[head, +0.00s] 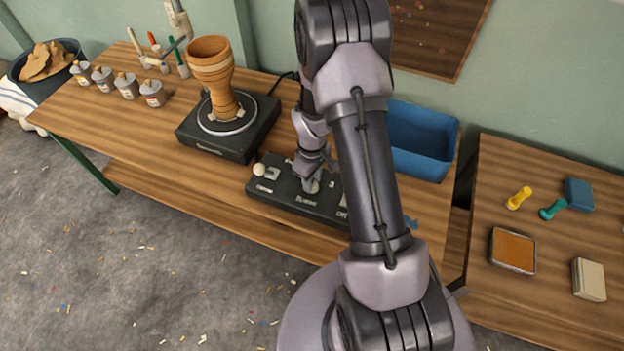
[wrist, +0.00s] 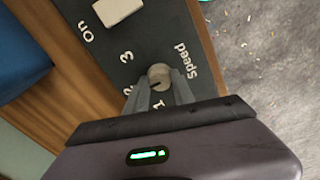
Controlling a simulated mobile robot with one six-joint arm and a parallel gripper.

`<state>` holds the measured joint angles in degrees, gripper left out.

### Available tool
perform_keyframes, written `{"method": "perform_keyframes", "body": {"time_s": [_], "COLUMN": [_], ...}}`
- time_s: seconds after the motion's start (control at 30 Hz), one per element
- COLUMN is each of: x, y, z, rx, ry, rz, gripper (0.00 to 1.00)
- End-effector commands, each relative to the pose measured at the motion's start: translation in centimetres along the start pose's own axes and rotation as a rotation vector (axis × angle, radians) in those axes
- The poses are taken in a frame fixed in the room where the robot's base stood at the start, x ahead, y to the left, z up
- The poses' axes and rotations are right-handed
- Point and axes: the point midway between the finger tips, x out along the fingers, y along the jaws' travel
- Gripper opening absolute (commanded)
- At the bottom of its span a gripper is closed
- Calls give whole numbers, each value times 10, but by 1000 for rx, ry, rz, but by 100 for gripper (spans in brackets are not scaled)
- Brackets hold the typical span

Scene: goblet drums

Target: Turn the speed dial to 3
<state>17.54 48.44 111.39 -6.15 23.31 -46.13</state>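The speed dial (wrist: 159,76) is a small round pale grey knob on a dark control panel (head: 285,197), beside the printed word "Speed". The numbers 1, 2 and 3 curve around it. A short dark mark on the knob points roughly toward 2, though it is too small to read exactly. My gripper (wrist: 163,86) has one finger on each side of the knob, and they appear to touch it. In the head view my gripper (head: 312,183) is down at the panel, and my arm hides the panel's right part.
A white switch (wrist: 117,8) marked "on" sits on the panel. Behind stands a turntable (head: 232,128) bearing a wooden goblet drum (head: 222,80). A blue bin (head: 422,140) is behind my arm. Several small jars (head: 127,85) stand at the back left of the bench.

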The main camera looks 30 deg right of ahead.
Motion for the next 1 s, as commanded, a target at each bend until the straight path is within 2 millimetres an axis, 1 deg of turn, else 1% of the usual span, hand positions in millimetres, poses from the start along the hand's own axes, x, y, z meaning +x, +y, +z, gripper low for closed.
{"method": "perform_keyframes", "body": {"time_s": [0.27,0.47,0.67,1.0], "x": [0,0,0,1], "y": [0,0,0,0], "z": [0,0,-1,-1], "rx": [9,79,229,551], "ry": [1,1,2,3], "rz": [1,0,0,0], "gripper": [0,0,0,0]}}
